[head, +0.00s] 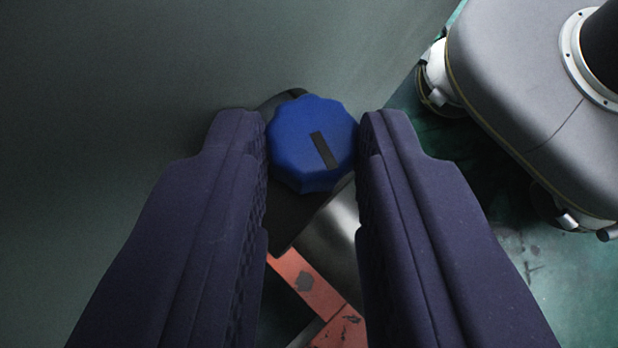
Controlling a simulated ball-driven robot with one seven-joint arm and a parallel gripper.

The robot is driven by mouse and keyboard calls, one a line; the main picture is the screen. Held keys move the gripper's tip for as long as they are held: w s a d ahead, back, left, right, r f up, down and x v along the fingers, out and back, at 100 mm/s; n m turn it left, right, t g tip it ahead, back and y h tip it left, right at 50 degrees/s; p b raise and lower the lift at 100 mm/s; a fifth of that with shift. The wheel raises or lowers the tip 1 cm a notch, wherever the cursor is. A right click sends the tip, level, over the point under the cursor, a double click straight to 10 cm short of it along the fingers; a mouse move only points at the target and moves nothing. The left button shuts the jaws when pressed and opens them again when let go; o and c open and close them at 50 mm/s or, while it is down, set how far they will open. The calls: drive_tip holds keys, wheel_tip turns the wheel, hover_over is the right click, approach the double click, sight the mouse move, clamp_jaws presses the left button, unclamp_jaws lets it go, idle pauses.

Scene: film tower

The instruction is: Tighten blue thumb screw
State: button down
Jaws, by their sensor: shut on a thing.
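The blue thumb screw (293,158) is a scalloped knob with a black bar mark on its face, in the upper middle of the head view. The mark slants from upper left to lower right. My gripper (313,146) is shut on the knob, with one dark purple finger touching its left side and the other its right side. A dark mount sits behind and below the knob. The screw's shaft is hidden behind the knob.
A grey-green panel (160,70) fills the left and top. Below the knob are a metal cylinder (335,232) and a worn orange-red bar (305,283). My grey wheeled base is at upper right, on a stained green floor (560,285).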

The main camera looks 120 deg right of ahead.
drive_tip(key=shift+s+f, duration=0.15)
drive_tip(key=c, duration=1.2)
unclamp_jaws()
drive_tip(key=shift+o, duration=0.2)
drive_tip(key=v, duration=0.7)
drive_tip(key=shift+w+a+r+p, duration=0.15)
drive_tip(key=shift+w+r+p, duration=0.1)
drive_tip(key=shift+p, duration=0.05)
